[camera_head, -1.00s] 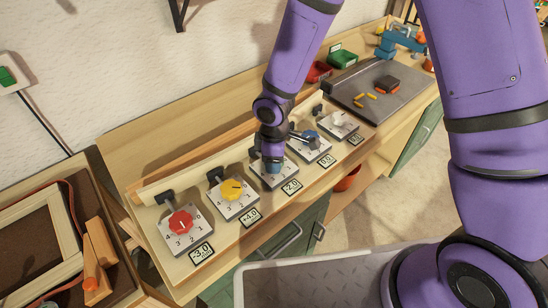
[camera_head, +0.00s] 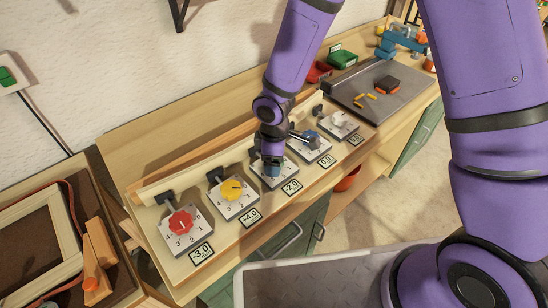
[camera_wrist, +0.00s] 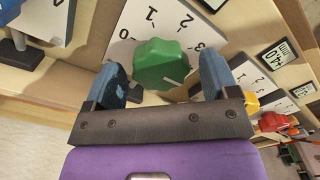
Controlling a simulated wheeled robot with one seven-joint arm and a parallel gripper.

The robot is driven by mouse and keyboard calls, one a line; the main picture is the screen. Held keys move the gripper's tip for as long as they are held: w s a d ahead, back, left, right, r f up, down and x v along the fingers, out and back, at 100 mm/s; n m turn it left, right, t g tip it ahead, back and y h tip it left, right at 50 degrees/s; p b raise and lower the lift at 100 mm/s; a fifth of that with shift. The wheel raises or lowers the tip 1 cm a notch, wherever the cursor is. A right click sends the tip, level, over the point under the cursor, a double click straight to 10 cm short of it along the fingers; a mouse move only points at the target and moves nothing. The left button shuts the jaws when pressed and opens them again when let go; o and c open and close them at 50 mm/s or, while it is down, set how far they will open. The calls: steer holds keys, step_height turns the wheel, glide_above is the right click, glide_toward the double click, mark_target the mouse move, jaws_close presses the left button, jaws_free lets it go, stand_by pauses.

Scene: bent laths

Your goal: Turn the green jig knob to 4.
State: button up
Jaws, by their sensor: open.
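The green jig knob (camera_wrist: 160,62) is lobed and sits on a white dial plate (camera_wrist: 128,52) in the wrist view. Digits on the plate's far side show, including 1 and 2. A pale mark on the knob points to its lower right, away from those digits; the number there is hidden. My gripper (camera_wrist: 163,75) is open, one blue finger on each side of the knob, with visible gaps. In the head view my gripper (camera_head: 272,170) is over the third dial plate from the left and hides the knob. The card (camera_head: 291,186) in front reads -2.0.
A red knob (camera_head: 181,223) and a yellow knob (camera_head: 231,190) are on plates to the left. A blue knob (camera_head: 311,142) and a white knob (camera_head: 339,119) are to the right. Dark brackets and a wooden rail (camera_head: 200,180) run close behind the plates.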

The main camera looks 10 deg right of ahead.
step_height(320, 180, up, 11)
steer(key=shift+f, duration=0.2)
stand_by(0.6)
steer(key=s+d+r+m+t, duration=0.25)
steer(key=d+r+m, duration=0.45)
steer(key=d+r, duration=0.85)
steer(key=s+d+r+m+t, duration=0.1)
steer(key=s+d+r+m, duration=0.3)
steer(key=s, duration=0.4)
steer(key=s+d+r+m+t, duration=0.2)
steer(key=s+d+r+m, duration=0.2)
steer(key=s+r, duration=0.3)
steer(key=shift+s+d+r+m, duration=0.15)
steer(key=shift+s+d+m, duration=0.15)
steer(key=shift+s+d, duration=0.25)
